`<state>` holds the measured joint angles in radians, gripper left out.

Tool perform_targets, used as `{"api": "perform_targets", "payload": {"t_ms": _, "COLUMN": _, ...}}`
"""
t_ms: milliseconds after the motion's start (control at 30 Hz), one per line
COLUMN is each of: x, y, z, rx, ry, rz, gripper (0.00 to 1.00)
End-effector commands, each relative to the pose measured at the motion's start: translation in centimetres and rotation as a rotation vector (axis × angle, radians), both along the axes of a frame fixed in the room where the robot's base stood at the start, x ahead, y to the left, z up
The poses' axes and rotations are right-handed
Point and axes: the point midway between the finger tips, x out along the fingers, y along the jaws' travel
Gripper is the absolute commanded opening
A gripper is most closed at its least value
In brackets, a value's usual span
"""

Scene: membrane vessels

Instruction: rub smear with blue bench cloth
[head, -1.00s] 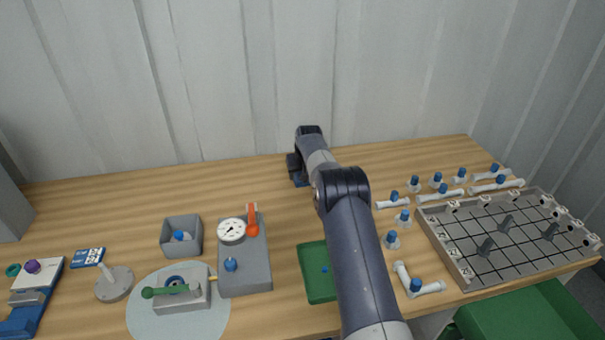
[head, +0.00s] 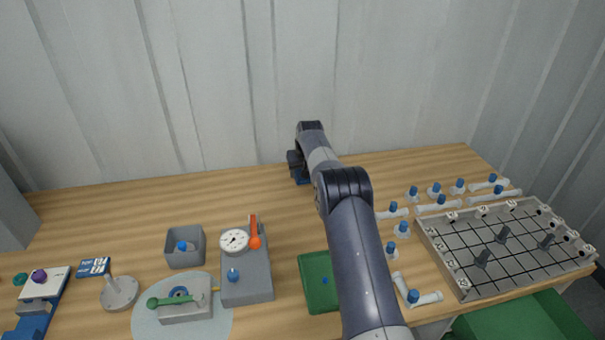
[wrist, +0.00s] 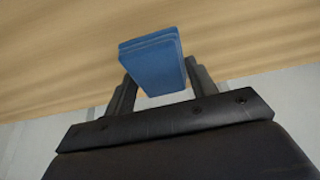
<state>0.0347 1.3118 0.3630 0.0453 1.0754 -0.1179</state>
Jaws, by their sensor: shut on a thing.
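The blue bench cloth (wrist: 152,58) is a folded, block-like pad between the two dark fingers of my gripper (wrist: 160,76) in the wrist view. My gripper is shut on it, with wood tabletop behind it. I cannot tell whether the cloth touches the wood. No smear shows; my arm hides part of the bench.
A gauge block (head: 246,285), a grey bin (head: 185,259) and a green tray (head: 316,290) stand in front. A gridded rack (head: 458,272) and several white tubes with blue caps (head: 438,207) fill the right. The bench (head: 130,215) is clear at back left.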

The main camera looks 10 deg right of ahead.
Motion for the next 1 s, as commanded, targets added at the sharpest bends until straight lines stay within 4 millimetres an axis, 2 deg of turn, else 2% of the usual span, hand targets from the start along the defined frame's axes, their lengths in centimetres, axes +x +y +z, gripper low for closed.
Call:
{"api": "perform_targets", "payload": {"t_ms": 267, "x": 0.0, "y": 0.0, "z": 0.1, "rx": 0.0, "ry": -0.001, "rz": 0.0, "gripper": 0.35}}
{"api": "perform_targets", "payload": {"t_ms": 633, "x": 0.0, "y": 0.0, "z": 3.1, "rx": 0.0, "ry": -0.002, "rz": 0.0, "gripper": 0.35}}
{"api": "perform_targets", "payload": {"t_ms": 1000, "x": 0.0, "y": 0.0, "z": 3.0, "rx": 0.0, "ry": -0.001, "rz": 0.0, "gripper": 0.35}}
